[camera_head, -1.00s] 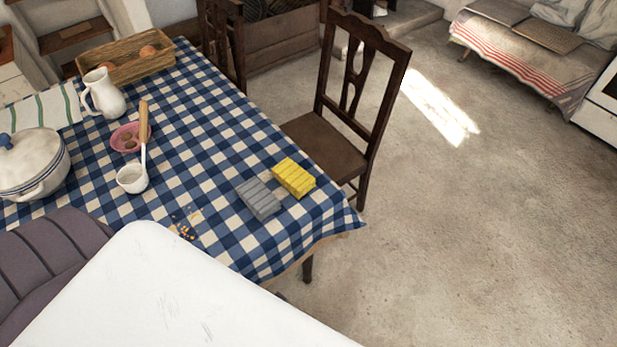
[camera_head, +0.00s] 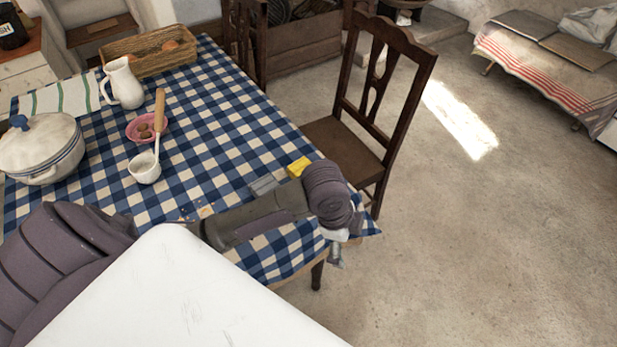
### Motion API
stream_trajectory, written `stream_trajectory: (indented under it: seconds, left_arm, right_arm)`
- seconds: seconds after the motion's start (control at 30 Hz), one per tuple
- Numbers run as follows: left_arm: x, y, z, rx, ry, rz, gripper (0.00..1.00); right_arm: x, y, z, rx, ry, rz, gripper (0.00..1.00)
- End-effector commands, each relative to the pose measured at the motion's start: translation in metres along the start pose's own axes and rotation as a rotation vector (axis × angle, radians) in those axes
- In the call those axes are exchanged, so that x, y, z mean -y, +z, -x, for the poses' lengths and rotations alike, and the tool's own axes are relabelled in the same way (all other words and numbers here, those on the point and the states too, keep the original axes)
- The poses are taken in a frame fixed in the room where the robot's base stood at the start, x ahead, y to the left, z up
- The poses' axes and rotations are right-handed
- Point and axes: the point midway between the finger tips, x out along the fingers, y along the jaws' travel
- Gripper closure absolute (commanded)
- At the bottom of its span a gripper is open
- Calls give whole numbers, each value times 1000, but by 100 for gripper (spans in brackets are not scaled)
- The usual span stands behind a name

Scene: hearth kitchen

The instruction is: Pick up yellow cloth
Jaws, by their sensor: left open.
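The yellow cloth (camera_head: 299,167) lies folded on the checked tablecloth near the table's right corner. My left arm now covers most of it, so only its far part shows. A grey folded cloth (camera_head: 264,184) lies just left of it, also partly hidden by the arm. My left gripper (camera_head: 336,258) is small in view, below the wrist and past the table's edge. It is open, holds nothing, and is apart from the yellow cloth. My right gripper is out of view.
A wooden chair (camera_head: 345,139) stands close by the table's right side. A white pot (camera_head: 42,152), a jug (camera_head: 122,84), a ladle (camera_head: 145,168), a pink bowl (camera_head: 147,128) and a basket (camera_head: 150,54) stand further left on the table (camera_head: 215,120). Crumbs lie near the arm. Open floor is at right.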

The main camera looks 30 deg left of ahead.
Motion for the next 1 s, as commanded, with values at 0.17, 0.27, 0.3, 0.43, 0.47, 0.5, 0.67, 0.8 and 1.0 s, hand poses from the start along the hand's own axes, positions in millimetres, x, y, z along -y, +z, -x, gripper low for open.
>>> stream_trajectory:
  seconds: [0.17, 0.27, 0.3, 0.43, 0.47, 0.5, 0.67, 0.8, 1.0]
  left_arm:
    - [66, 32, 31, 116, 59, -284, 0]
    - [100, 56, 58, 168, 103, -388, 0]
    - [113, 66, 71, 183, 119, -418, 0]
    - [144, 94, 110, 206, 161, -481, 0]
    - [149, 99, 117, 207, 167, -489, 0]
    - [154, 105, 126, 207, 175, -498, 0]
    - [164, 117, 143, 200, 191, -517, 0]
    - [162, 122, 128, 198, 197, -521, 0]
    - [157, 131, 89, 198, 195, -520, 0]
  right_arm:
    - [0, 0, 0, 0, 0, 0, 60]
    - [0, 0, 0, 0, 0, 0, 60]
    - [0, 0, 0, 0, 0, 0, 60]
    - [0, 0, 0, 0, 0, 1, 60]
    - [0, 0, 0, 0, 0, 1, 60]
    - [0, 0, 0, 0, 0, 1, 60]
    - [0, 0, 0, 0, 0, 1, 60]
    - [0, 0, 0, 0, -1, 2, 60]
    - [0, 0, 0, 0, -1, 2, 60]
